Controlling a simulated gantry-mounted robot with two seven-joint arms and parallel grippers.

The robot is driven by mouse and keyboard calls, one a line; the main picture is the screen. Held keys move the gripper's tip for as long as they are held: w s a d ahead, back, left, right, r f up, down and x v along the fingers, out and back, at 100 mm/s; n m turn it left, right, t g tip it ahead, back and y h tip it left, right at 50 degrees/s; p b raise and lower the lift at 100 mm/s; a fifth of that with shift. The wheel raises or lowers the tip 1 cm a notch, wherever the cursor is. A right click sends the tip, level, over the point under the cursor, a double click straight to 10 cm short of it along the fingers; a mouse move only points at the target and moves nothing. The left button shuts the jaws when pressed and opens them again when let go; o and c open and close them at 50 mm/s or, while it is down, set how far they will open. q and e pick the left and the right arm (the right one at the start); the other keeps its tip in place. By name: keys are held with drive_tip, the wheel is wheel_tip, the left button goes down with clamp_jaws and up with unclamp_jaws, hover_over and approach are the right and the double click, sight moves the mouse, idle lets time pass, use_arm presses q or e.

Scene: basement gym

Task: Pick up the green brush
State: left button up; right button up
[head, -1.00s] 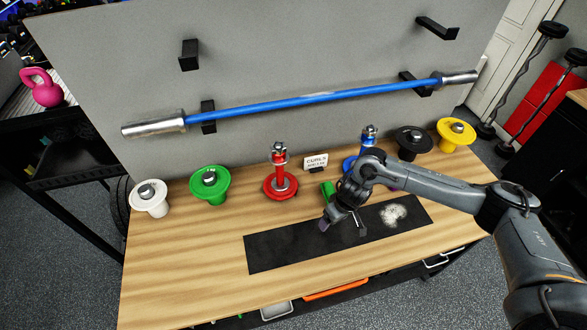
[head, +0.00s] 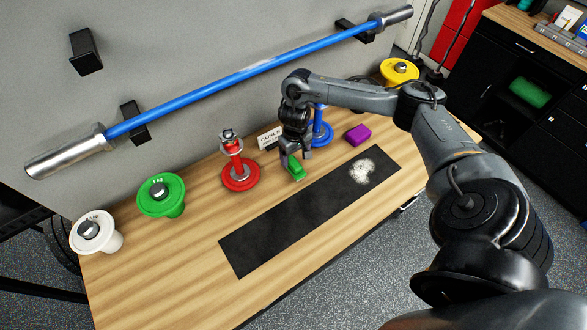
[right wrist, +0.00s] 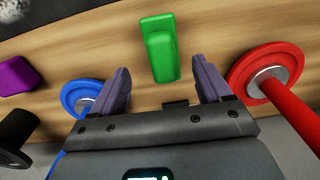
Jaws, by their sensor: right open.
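The green brush (head: 295,169) lies on the wooden bench just behind the black mat, partly hidden by my right gripper in the head view. In the right wrist view the green brush (right wrist: 161,50) lies ahead of the fingers, roughly centred in the gap between them. My right gripper (head: 293,158) is open and empty, pointing down over the brush; its two fingers (right wrist: 165,84) stand apart, with no contact visible. My left gripper is not in view.
A red weight stand (head: 239,173) is left of the gripper and a blue one (head: 318,133) is close on the right. A purple block (head: 358,134) lies farther right. The black mat (head: 290,220) with white powder is in front. A small sign (head: 270,137) stands behind.

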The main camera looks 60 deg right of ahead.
sight(294, 162)
drive_tip(key=shift+w+a+f+p, duration=0.1)
drive_tip(key=shift+f+p, duration=0.1)
drive_tip(key=shift+f, duration=1.1)
drive_tip(key=shift+a+f+p, duration=0.1)
drive_tip(key=shift+f+p, duration=0.1)
drive_tip(key=shift+f, duration=1.1)
drive_tip(key=c, duration=1.2)
drive_tip(key=shift+r, duration=0.2)
drive_tip(key=shift+r, duration=0.6)
wheel_tip(294, 162, up, 2)
drive_tip(key=shift+w+r+b, duration=0.1)
drive_tip(key=shift+r+b, duration=0.15)
drive_tip(key=shift+b, duration=0.2)
drive_tip(key=s+d+r+b, duration=0.2)
drive_tip(key=s+d+r, duration=0.3)
drive_tip(key=s, duration=0.5)
drive_tip(key=shift+s+d+r, duration=0.2)
drive_tip(key=shift+s+r, duration=0.1)
drive_tip(key=shift+r, duration=0.7)
